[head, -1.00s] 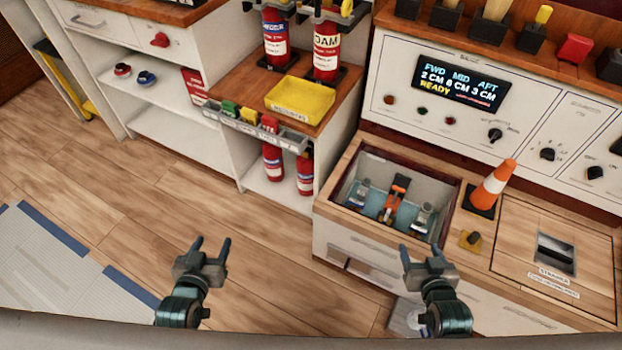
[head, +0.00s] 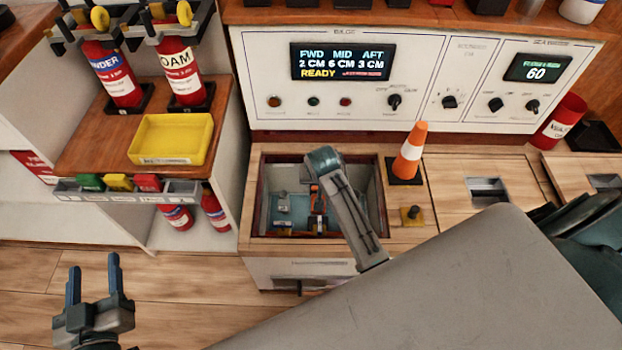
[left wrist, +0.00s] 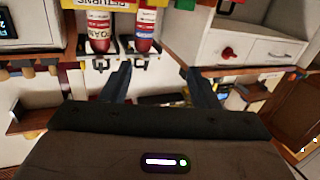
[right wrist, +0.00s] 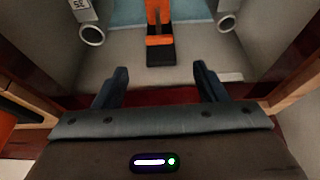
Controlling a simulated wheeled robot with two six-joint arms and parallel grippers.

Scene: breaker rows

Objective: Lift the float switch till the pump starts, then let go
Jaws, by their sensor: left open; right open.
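The float switch (head: 315,194), an orange lever on a dark base, is inside the open well (head: 265,160) in the counter. It also shows in the right wrist view (right wrist: 158,25), ahead of my right gripper (right wrist: 160,75), which is open and empty, with its fingers apart from the lever. In the head view my right arm reaches over the well and hides part of it, and that gripper cannot be made out. My left gripper (head: 93,266) is open and empty over the floor at the lower left. The display (head: 342,62) reads FWD 2, MID 6, AFT 3 CM, READY.
An orange-white cone (head: 410,155) and a small yellow-based knob (head: 411,214) stand right of the well. A yellow tray (head: 171,138) and fire extinguishers (head: 182,73) are on the left shelf. Floor at the lower left is clear.

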